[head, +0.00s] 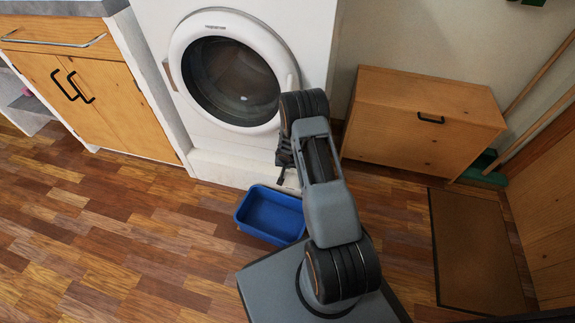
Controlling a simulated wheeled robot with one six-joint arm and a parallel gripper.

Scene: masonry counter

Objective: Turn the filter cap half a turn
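The white washing machine (255,100) stands against the wall with its round door shut. My gripper (283,178) is low in front of the machine's lower right front, partly behind my own arm. Its dark fingers are small here, and I cannot tell whether they are open or shut, or whether they touch anything. I cannot make out the filter cap; my arm and gripper cover part of the machine's lower right front. A blue tub (270,214) sits on the floor in front of the machine, below and left of my gripper, and looks empty.
A wooden cabinet with a worktop (85,85) stands left of the machine. A low wooden chest (420,120) stands to the right. A brown mat (475,250) lies at the right, near a green broom head (483,165). The wooden floor (120,235) at the left is clear.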

